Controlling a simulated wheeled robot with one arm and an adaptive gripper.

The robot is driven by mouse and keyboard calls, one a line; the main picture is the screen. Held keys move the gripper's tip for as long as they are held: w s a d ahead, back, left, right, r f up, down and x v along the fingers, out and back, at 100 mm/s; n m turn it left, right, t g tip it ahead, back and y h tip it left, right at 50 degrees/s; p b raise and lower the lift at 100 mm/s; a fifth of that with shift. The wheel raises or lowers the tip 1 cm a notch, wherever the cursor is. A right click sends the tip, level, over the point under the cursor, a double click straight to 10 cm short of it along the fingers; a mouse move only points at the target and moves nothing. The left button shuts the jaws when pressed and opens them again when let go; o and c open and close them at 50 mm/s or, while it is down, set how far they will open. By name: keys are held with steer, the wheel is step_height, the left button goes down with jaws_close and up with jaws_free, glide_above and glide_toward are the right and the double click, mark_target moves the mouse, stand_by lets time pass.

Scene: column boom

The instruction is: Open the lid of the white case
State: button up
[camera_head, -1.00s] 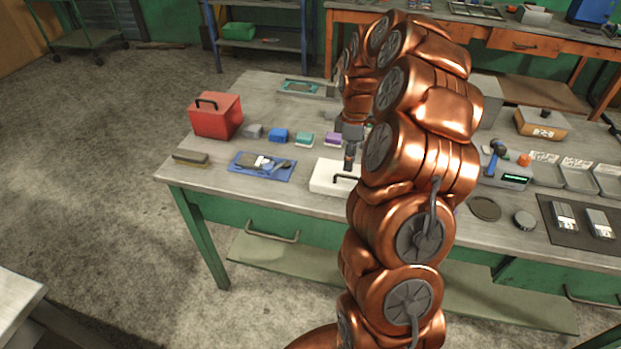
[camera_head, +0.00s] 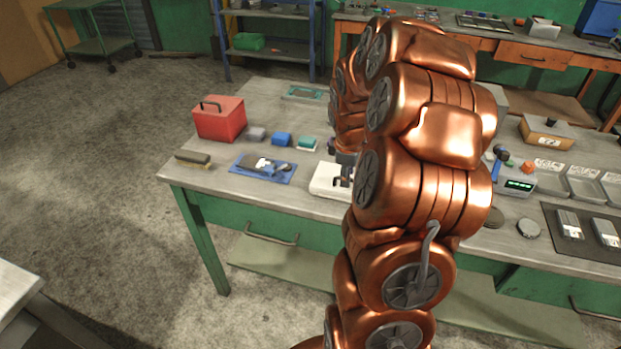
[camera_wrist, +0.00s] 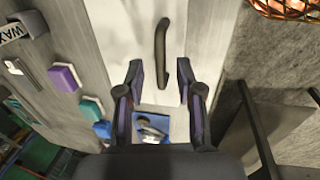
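The white case (camera_head: 324,180) lies near the front edge of the workbench, its right part hidden by my arm. In the wrist view its white lid (camera_wrist: 205,40) looks shut, and a dark bar handle (camera_wrist: 162,38) stands on it. My gripper (camera_wrist: 160,72) is open, with its two dark fingers spread apart. The handle lines up with the gap between the fingertips and appears just beyond them; no contact shows. In the head view my gripper is mostly hidden behind my copper arm.
A blue mat (camera_head: 262,168) with tools lies left of the case. Several small boxes, including a teal one (camera_head: 307,143), stand behind it, and a red box (camera_head: 219,118) stands farther left. A grey device (camera_head: 515,181) stands to the right.

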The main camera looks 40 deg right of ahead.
steer(key=shift+a+r, duration=0.1)
steer(key=shift+r, duration=0.7)
step_height(320, 180, up, 6)
steer(key=a+b, duration=0.1)
steer(key=b, duration=0.1)
steer(key=s+a+r+m, duration=0.1)
steer(key=s+a, duration=0.2)
steer(key=a, duration=0.8)
steer(key=shift+a+y, duration=0.25)
steer(key=shift+y, duration=0.05)
steer(key=shift+s, duration=0.1)
steer(key=s+a+f+m+g, duration=0.1)
steer(key=s+a+m, duration=0.2)
steer(key=s+a, duration=0.6)
steer(key=s+a+f+m+g+y, duration=0.1)
steer(key=s+a+m+g, duration=0.1)
steer(key=s+a, duration=0.8)
steer(key=shift+s+a+f+m, duration=0.15)
steer(key=shift+s+m, duration=0.35)
steer(key=shift+s, duration=0.25)
